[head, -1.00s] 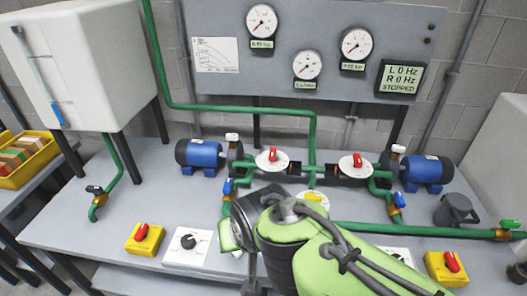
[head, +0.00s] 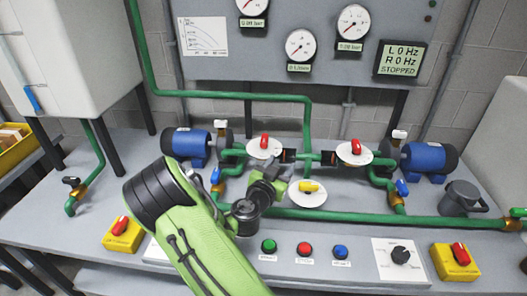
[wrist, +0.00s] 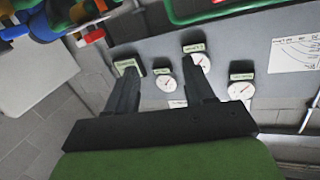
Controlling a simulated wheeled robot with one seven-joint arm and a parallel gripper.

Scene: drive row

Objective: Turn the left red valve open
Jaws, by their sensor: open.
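The left red valve (head: 264,142) is a red handle on a white round disc, on the green pipework at the middle of the bench in the head view. The handle stands roughly upright in the picture. My gripper (head: 270,168) shows just below and in front of this disc, partly hidden by its own wrist. In the wrist view my gripper (wrist: 160,78) has its two dark fingers spread, with nothing between them but the grey gauge panel behind. I cannot tell whether the gripper touches the disc. I cannot pick out the left valve in the wrist view.
A similar right red valve (head: 354,146) and a yellow-handled valve (head: 309,187) sit close by. Blue motors (head: 190,144) flank the pipes. A green pipe (head: 340,217) runs along the bench. Buttons (head: 305,248) and knobs line the front. A gauge panel (head: 300,75) stands behind.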

